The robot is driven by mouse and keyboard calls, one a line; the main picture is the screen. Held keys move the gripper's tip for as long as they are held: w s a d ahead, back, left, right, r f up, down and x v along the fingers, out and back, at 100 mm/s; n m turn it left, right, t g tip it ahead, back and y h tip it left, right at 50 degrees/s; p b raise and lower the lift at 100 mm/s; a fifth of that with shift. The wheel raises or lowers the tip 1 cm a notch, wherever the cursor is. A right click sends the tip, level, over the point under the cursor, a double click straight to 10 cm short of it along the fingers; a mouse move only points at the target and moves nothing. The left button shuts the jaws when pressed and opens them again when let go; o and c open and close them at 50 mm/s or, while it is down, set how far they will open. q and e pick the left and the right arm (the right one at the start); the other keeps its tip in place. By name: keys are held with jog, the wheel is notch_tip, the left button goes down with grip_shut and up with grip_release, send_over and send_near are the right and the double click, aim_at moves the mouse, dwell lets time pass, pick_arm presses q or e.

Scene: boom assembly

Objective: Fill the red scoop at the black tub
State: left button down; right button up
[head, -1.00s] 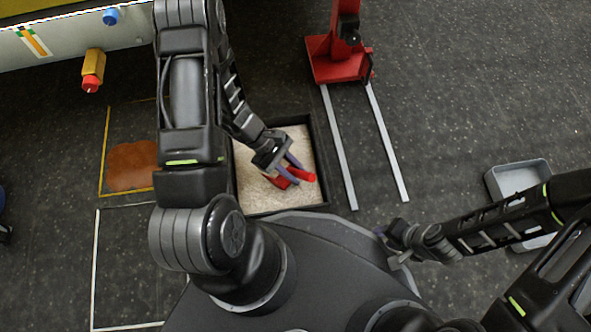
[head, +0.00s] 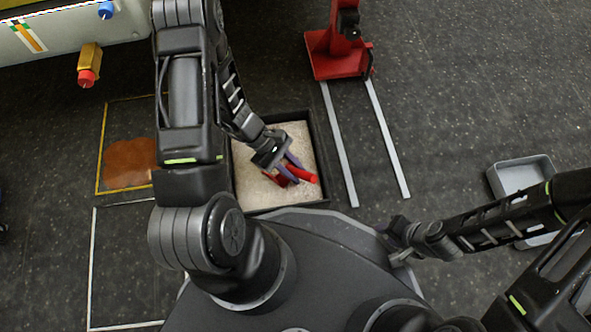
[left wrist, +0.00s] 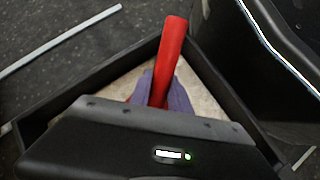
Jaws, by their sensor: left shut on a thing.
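The black tub (head: 325,160) stands on the floor in front of my base, holding pale granular material (head: 250,190). My left gripper (head: 291,172) is over the tub, its purple fingers shut on the handle of the red scoop (head: 305,175). In the left wrist view, the scoop's handle (left wrist: 171,55) rises tilted between the fingers (left wrist: 165,95). The scoop's bowl is low at the material and mostly hidden, so I cannot tell how much it holds. My right gripper (head: 395,245) is beside my base at right, away from the tub; its jaws are unclear.
A red jack-like stand (head: 338,55) with two grey rails (head: 388,140) lies right of the tub. A grey tray (head: 520,176) is further right. A brown patch (head: 130,163) lies inside a yellow outline at left. A yellow-and-red fitting (head: 89,65) juts out at upper left.

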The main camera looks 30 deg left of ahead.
pick_arm(q)
jog(key=shift+s+a+y, duration=0.1)
jog(key=shift+s+y, duration=0.05)
jog(key=shift+y, duration=0.15)
pick_arm(e)
jog(key=shift+r, duration=0.15)
dwell(0.4)
